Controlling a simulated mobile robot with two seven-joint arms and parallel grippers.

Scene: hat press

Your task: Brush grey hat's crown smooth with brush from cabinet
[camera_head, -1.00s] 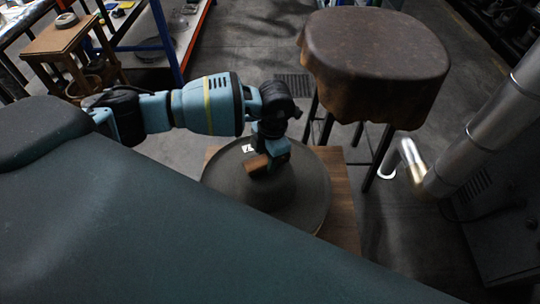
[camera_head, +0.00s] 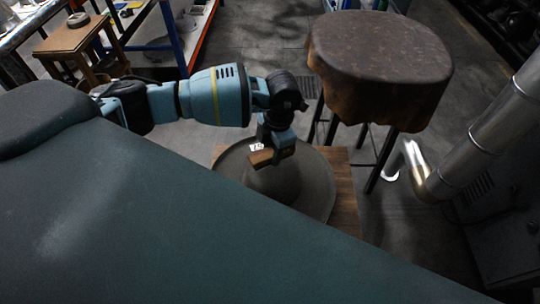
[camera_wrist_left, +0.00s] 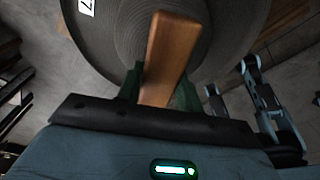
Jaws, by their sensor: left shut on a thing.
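The grey hat (camera_head: 318,192), with a wide brim and a rounded crown, rests on a wooden surface. My dark green body hides its near part in the head view. My left gripper (camera_head: 273,150) is above the crown, shut on a brush (camera_head: 262,158) with a wooden back. In the left wrist view, the brush (camera_wrist_left: 170,48) sticks out between the green fingers of my left gripper (camera_wrist_left: 160,88), over the hat's ridged grey surface (camera_wrist_left: 222,30). Its bristles are hidden, so contact with the crown cannot be told.
A tall stool-like stand (camera_head: 378,62) with a brown draped top stands just behind the hat. A silver pipe (camera_head: 485,130) rises at the right. A small wooden table (camera_head: 75,38) stands back left. Grey floor is open between them.

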